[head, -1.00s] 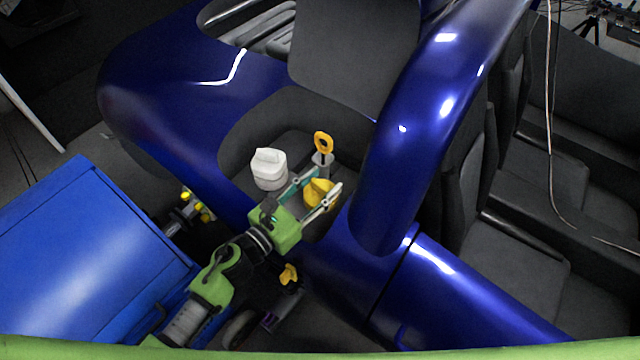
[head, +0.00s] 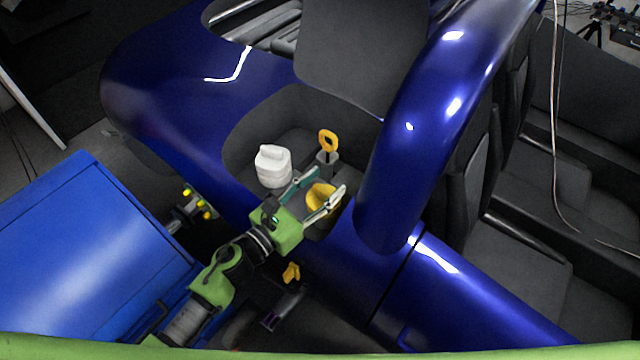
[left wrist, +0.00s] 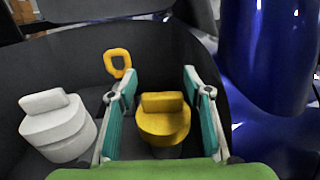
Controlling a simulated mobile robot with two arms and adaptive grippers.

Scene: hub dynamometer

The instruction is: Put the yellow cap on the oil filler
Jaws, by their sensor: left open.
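The yellow cap (head: 321,195) sits between the two fingers of my left gripper (head: 325,186), which is open. In the left wrist view the yellow cap (left wrist: 163,122) stands upright between the fingers of my left gripper (left wrist: 157,102), with a visible gap beside each finger. The cap rests on top of a dark cylinder (head: 319,228), which looks like the oil filler neck. The cap mostly hides the neck's top, so I cannot tell how well it is seated. My right gripper does not show.
A white cap (head: 272,168) stands to the left in the dark engine bay. A yellow dipstick ring (head: 328,141) stands just behind. The blue car body (head: 440,110) rises close on the right. A blue cabinet (head: 90,260) is at the left.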

